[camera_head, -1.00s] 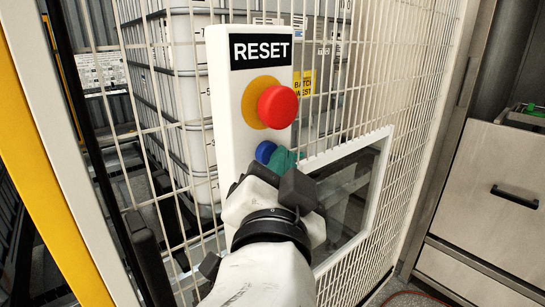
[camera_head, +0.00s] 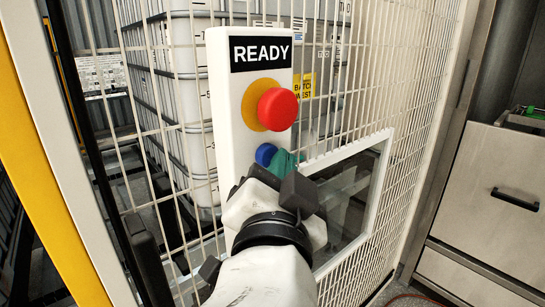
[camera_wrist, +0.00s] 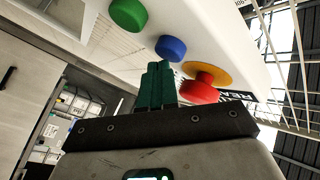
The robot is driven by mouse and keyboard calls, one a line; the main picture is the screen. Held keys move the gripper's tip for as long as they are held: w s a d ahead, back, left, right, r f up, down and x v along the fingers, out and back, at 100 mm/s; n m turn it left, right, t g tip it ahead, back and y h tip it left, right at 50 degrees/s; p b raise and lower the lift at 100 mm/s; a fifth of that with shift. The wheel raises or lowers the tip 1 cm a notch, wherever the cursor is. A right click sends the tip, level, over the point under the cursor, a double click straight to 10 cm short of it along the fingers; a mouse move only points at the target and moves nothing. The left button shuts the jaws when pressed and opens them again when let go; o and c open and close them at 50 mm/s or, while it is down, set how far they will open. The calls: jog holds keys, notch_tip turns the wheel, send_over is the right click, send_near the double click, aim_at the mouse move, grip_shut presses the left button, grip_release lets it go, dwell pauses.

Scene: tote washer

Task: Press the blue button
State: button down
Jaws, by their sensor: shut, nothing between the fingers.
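The blue button (camera_head: 266,154) sits on a white control box (camera_head: 226,130), below a red mushroom button (camera_head: 277,108) on a yellow disc. The box's black sign (camera_head: 261,52) reads READY. In the wrist view the blue button (camera_wrist: 170,47) lies between a green button (camera_wrist: 128,14) and the red button (camera_wrist: 198,90). My gripper (camera_head: 285,162) is shut and empty, its green fingers together. In the wrist view the fingertips (camera_wrist: 159,68) are just short of the blue button, with what looks like a small gap. In the head view my gripper hides the lower part of the box.
A white wire mesh fence (camera_head: 400,60) carries the box, with a white-framed window (camera_head: 350,200) right of my gripper. A caged white tank (camera_head: 180,90) stands behind the mesh. A steel cabinet (camera_head: 480,180) stands at the right.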

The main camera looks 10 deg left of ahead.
jog(key=shift+s+d, duration=0.2)
jog(key=shift+d, duration=0.1)
jog(key=s+d, duration=0.3)
jog(key=d, duration=0.1)
jog(key=shift+s+d+p, duration=0.35)
jog(key=shift+s, duration=0.05)
dwell(0.7)
